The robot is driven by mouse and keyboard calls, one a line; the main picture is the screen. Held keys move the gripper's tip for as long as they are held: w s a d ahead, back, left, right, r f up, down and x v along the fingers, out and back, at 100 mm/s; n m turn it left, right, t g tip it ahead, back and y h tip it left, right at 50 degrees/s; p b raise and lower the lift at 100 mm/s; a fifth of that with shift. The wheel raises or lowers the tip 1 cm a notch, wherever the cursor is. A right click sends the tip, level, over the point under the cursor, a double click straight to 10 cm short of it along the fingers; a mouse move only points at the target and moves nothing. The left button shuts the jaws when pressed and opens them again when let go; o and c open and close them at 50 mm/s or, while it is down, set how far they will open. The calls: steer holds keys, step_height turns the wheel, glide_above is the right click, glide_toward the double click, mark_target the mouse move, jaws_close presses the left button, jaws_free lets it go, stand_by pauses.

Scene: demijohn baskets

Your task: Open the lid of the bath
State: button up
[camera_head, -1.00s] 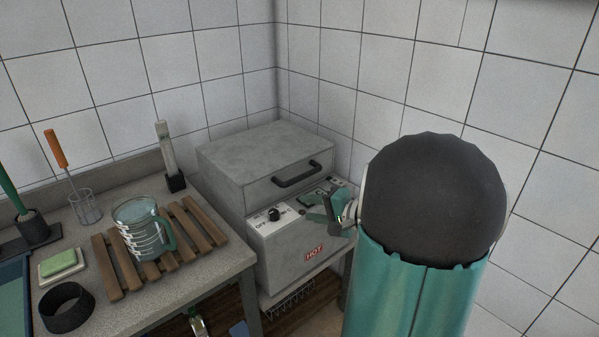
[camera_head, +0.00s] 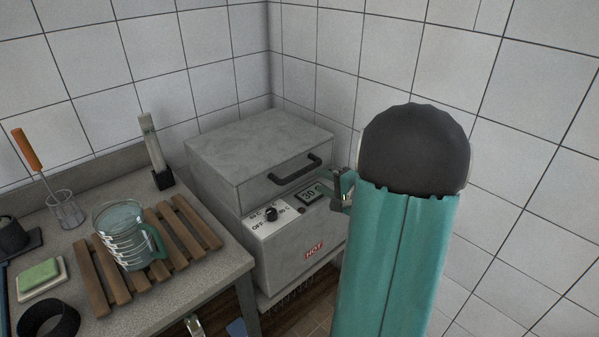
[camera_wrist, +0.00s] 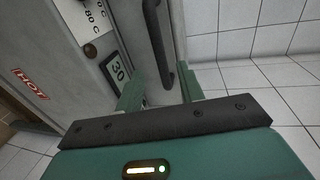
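The bath (camera_head: 285,245) is a grey box in the corner with a control panel and a red HOT label. Its lid (camera_head: 250,145) is shut and has a dark bar handle (camera_head: 296,170) on its front, which also shows in the wrist view (camera_wrist: 156,42). My gripper (camera_head: 342,187) is just right of the handle, near the panel's right end, partly hidden by my arm. In the wrist view my gripper (camera_wrist: 162,88) has its two green fingers apart with nothing held. The handle's near end lies ahead, between the finger directions; I cannot tell whether they touch.
The panel has a black knob (camera_head: 270,214) and a display (camera_head: 309,194) reading 30. A counter (camera_head: 215,270) at left holds a wooden rack (camera_head: 185,238) with a glass jug (camera_head: 122,240). Tiled walls (camera_head: 390,60) stand close behind and right of the bath.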

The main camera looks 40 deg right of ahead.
mark_target(303, 174)
steer(key=x, duration=1)
steer(key=shift+w+f, duration=0.1)
steer(key=shift+w, duration=0.15)
steer(key=shift+s, duration=0.15)
steer(key=shift+c, duration=0.5)
jaws_close()
